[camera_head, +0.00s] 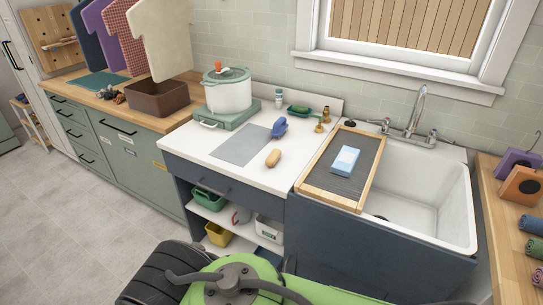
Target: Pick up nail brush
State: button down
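A small tan, rounded object (273,158), which looks like the wooden nail brush, lies on the white countertop (222,172) near its front edge. A blue object with a raised handle-like shape (279,127) lies behind it; it could also be a brush, and I cannot tell for sure at this size. The two are apart, and nothing covers the tan one. My gripper is not in view; only green and black parts of my own body show at the bottom, well short of the countertop items.
A grey mat (241,146) lies left of the tan object. A white pot (228,91) stands behind it. A green dish (299,110) and brass pieces (322,122) are at the back.

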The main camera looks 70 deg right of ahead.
aim_at(274, 155)
jog(key=z, duration=2.4)
